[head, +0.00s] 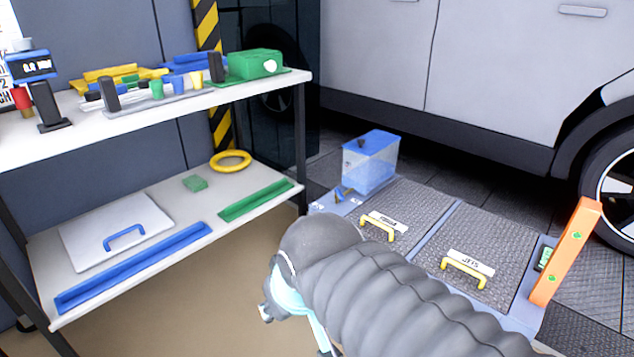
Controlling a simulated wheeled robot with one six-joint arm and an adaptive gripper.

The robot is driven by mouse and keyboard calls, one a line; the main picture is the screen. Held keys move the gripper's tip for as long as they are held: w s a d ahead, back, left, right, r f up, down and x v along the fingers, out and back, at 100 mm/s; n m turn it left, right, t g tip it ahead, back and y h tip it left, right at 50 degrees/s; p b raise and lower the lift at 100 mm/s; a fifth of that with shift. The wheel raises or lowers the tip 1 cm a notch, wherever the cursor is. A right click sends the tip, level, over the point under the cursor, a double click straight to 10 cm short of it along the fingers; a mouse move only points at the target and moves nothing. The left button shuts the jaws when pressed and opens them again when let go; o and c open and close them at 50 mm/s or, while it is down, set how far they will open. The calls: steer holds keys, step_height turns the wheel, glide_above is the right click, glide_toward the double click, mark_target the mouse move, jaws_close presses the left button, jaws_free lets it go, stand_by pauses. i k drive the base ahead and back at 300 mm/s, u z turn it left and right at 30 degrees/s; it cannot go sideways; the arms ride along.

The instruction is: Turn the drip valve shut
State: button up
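A clear tank (371,163) with a blue lid stands at the back left corner of the low platform, near the vehicle. A small blue and brownish fitting (345,193) sticks out low at the tank's left front; it looks like the drip valve, but it is too small to tell its handle position. My gripper (265,313) is at the lower middle, nearer to the camera than the tank and well apart from it. My arm hides most of it, so I cannot tell whether its fingers are open or holding anything.
Two textured covers with yellow handles (378,226) (464,270) lie on the blue-edged platform (520,312). An orange upright board (567,250) stands at its right end. A two-tier shelf (150,115) with tools is at left. Bare floor (215,300) lies between shelf and arm.

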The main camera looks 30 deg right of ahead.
mark_target(338, 194)
steer(key=z, duration=0.35)
steer(key=i, duration=1.05)
steer(key=z, duration=1.1)
steer(key=i, duration=0.45)
steer(key=z, duration=0.35)
